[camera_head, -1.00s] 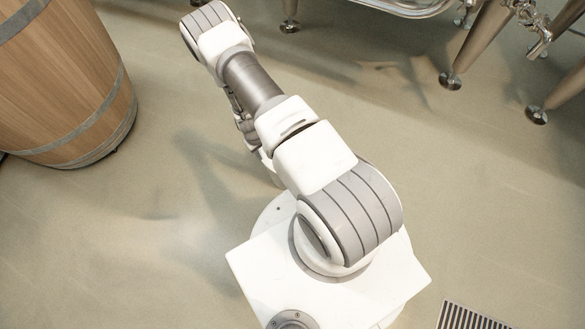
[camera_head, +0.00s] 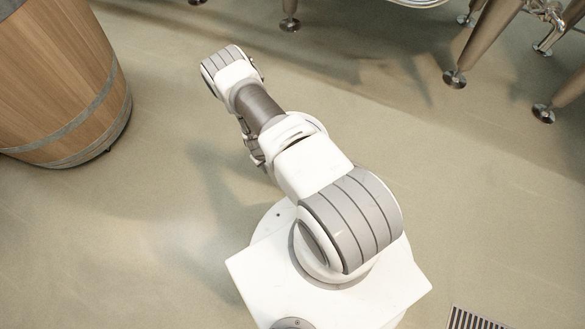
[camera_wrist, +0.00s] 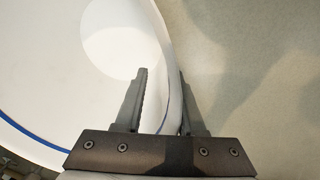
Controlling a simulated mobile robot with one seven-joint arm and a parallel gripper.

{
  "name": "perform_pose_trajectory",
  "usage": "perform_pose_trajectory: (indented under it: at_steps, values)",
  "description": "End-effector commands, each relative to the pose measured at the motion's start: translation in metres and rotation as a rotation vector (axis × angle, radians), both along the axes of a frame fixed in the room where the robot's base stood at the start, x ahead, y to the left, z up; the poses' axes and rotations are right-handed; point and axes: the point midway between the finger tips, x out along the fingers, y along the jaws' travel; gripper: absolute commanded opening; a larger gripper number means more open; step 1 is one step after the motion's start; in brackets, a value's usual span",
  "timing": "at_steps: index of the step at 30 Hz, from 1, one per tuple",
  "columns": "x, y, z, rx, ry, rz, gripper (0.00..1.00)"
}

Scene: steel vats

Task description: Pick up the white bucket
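The white bucket (camera_wrist: 45,70) fills the left half of the wrist view, close up, with a blue stripe curving across its lower left. Its curved edge runs down between the two fingers of my gripper (camera_wrist: 163,76). The left finger lies over the white bucket and the right finger is at the outer side of the edge. The fingers stand apart with a gap between them. I cannot tell whether either finger touches the bucket. I cannot make out the bucket in the head view.
A wooden barrel (camera_head: 55,75) with metal hoops stands at the left of the head view. Steel vat legs (camera_head: 482,45) stand at the upper right. A floor grate (camera_head: 475,319) lies at the lower right. The floor (camera_head: 110,235) between is clear.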

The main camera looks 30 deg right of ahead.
Motion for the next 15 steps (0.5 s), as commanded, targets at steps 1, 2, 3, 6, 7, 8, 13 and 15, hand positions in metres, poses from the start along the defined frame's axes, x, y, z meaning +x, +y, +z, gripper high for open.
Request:
perform_pose_trajectory:
  at_steps: [1,2,3,6,7,8,13,15]
  values:
    - [-0.0011,-0.0015,-0.0129,0.0,0.002,0.0,0.38]
    - [-0.0004,-0.0018,-0.0157,0.0,0.001,0.0,0.38]
    - [-0.0001,-0.0022,-0.0179,0.0,0.001,0.0,0.38]
    - [-0.0001,-0.0025,-0.0181,0.0,0.001,0.0,0.38]
    - [-0.0001,-0.0025,-0.0175,0.0,0.001,0.0,0.38]
    - [-0.0001,-0.0025,-0.0172,0.0,0.001,0.0,0.38]
    - [-0.0001,-0.0025,-0.0171,0.0,0.001,0.0,0.2]
    - [-0.0001,-0.0025,-0.017,0.0,0.0,0.0,0.08]
